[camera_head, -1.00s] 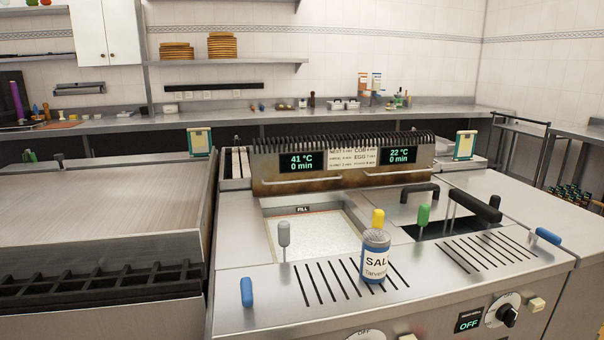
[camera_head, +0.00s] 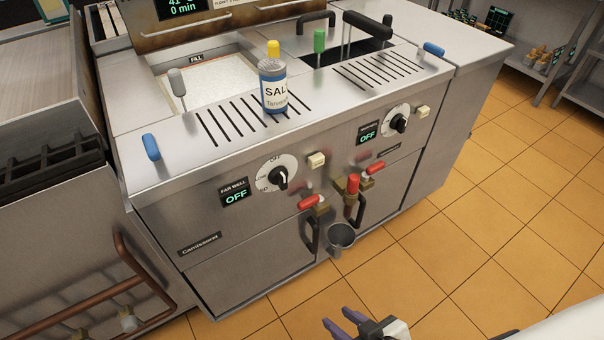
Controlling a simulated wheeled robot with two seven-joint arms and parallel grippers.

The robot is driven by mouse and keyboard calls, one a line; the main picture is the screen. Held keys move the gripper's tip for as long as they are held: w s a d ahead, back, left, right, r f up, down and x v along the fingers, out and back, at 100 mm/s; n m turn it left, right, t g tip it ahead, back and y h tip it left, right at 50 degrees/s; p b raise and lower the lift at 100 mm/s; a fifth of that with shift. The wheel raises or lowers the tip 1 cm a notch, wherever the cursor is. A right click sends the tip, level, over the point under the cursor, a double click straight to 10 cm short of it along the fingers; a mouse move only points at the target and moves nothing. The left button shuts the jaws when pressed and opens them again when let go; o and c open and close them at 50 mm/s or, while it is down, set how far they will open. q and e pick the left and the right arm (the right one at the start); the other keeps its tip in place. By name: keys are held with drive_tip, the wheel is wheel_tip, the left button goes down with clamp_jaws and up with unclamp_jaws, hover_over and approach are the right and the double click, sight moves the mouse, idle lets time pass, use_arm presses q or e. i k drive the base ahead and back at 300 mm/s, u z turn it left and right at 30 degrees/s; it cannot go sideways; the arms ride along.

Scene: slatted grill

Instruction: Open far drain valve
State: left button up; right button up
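The fryer front carries red-handled valves. One red lever (camera_head: 309,202) sits under the far well dial, on a brass fitting, lying roughly sideways. A second red lever (camera_head: 375,168) sits to the right, under the other dial. Between them a brass valve with an upright red handle (camera_head: 353,184) stands above a metal cup (camera_head: 341,236). No label marks which one is the far drain valve, but the "FAR WELL" display (camera_head: 235,197) is on the left half. My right gripper (camera_head: 337,318) is at the bottom edge, its purple fingers apart and empty, well below the valves. My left gripper is out of view.
Dark door handles (camera_head: 312,235) stick out near the levers. A salt container (camera_head: 273,86) stands on the fryer top. A copper-coloured rail (camera_head: 125,290) fronts the unit at left. The tiled floor (camera_head: 490,240) at right is clear.

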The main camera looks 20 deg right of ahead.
sight(318, 199)
drive_tip(key=z, duration=0.35)
drive_tip(key=k, duration=0.45)
drive_tip(key=z, duration=0.95)
drive_tip(key=k, duration=0.85)
drive_tip(key=z, duration=0.55)
drive_tip(key=i, duration=1.15)
drive_tip(key=u, duration=1.2)
drive_tip(key=i, duration=0.45)
drive_tip(key=u, duration=0.55)
